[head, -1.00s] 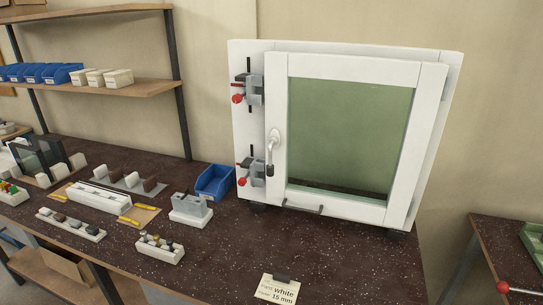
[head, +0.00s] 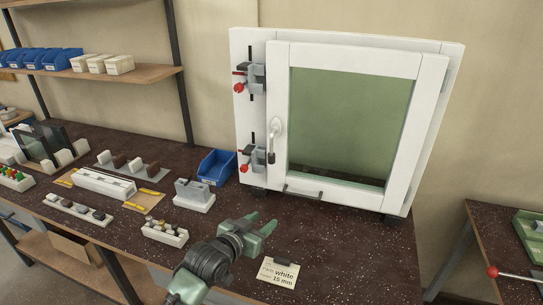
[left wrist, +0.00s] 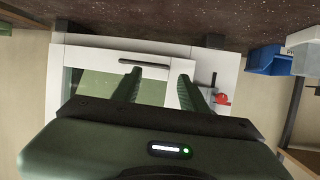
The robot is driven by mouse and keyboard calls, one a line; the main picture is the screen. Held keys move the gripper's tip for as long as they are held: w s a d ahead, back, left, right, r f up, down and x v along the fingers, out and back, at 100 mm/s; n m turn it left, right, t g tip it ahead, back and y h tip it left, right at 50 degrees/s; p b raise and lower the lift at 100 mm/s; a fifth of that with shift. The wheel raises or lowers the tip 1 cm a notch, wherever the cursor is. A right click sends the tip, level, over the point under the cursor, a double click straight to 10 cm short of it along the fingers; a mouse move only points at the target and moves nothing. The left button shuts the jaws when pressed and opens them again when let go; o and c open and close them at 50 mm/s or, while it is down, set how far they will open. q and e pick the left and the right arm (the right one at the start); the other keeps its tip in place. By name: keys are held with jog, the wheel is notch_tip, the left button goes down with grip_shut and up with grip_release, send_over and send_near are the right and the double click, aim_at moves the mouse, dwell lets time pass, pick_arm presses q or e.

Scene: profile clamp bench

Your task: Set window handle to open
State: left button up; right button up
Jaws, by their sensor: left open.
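The white window (head: 352,122) with green glass stands upright on the dark bench, its sash in the frame. The window handle (head: 275,140) is on the left stile of the sash, a light upper part with a dark grip hanging straight down. My left gripper (head: 264,222) is open and empty over the bench, in front of and below the window, apart from the handle. In the left wrist view the two green fingers (left wrist: 162,88) are spread before the window (left wrist: 100,90), which appears upside down; the handle is not clearly seen there. My right gripper is not in view.
Two clamps with red knobs, upper (head: 251,77) and lower (head: 253,155), sit on the frame left of the handle. A label card (head: 279,272) lies near the bench front. A blue bin (head: 216,167) and grey holder (head: 194,195) stand left of the window.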

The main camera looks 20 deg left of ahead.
aim_at(270, 157)
pick_arm(q)
jog(key=w+r+t, duration=0.1)
jog(key=w+r, duration=0.2)
jog(key=w, duration=0.2)
jog(key=w+a+r+t+p, duration=0.1)
jog(key=w+r, duration=0.3)
jog(key=w, duration=0.1)
jog(key=w+a+r+t, duration=0.1)
jog(key=w+r+t, duration=0.1)
jog(key=w+r, duration=0.2)
jog(key=shift+w+a, duration=0.15)
jog(key=shift+w, duration=0.6)
jog(key=shift+w+p, duration=0.35)
jog(key=shift+w, duration=0.25)
jog(key=shift+c, duration=0.2)
grip_shut()
